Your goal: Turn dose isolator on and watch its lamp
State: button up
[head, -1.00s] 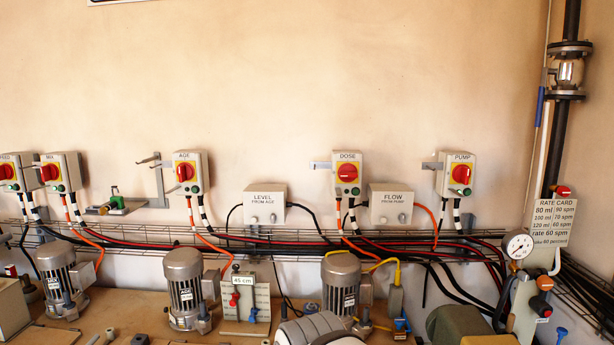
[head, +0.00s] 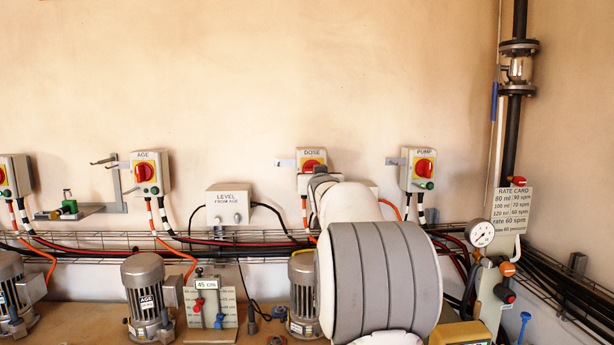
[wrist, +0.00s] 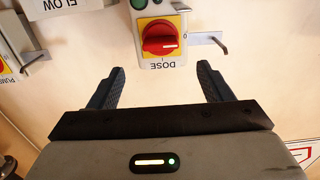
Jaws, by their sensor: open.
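The DOSE isolator (head: 311,160) is a pale wall box with a red knob on a yellow plate. In the head view my arm covers its lower part and its lamp. In the wrist view, upside down, its red knob (wrist: 163,38) lies crosswise, its white mark towards the right. Its green lamp (wrist: 138,4) is cut by the top edge and looks dark; I cannot tell if it is lit. My gripper (wrist: 160,82) is open and empty, its two fingers spread below the DOSE label, apart from the knob.
A metal bracket (wrist: 209,39) sticks out beside the DOSE box. The FLOW box (wrist: 55,5) is close by, and the PUMP isolator (head: 418,170) is to the right in the head view. The AGE isolator (head: 150,173) and LEVEL box (head: 228,207) are to the left.

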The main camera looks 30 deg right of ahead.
jog(key=p+x, duration=0.3)
jog(key=x, duration=0.4)
jog(key=shift+w+d, duration=0.25)
jog(key=shift+w, duration=0.1)
jog(key=shift+r, duration=0.1)
jog(key=c, duration=1)
jog(key=m+p, duration=0.2)
jog(key=m, duration=0.4)
jog(key=f+m+p, duration=0.1)
jog(key=m+p, duration=0.1)
jog(key=m, duration=0.4)
jog(key=m+p, duration=0.2)
jog(key=m, duration=0.3)
jog(key=shift+d+f+m, duration=0.15)
jog(key=shift+d+m, duration=0.1)
jog(key=shift+m, duration=0.15)
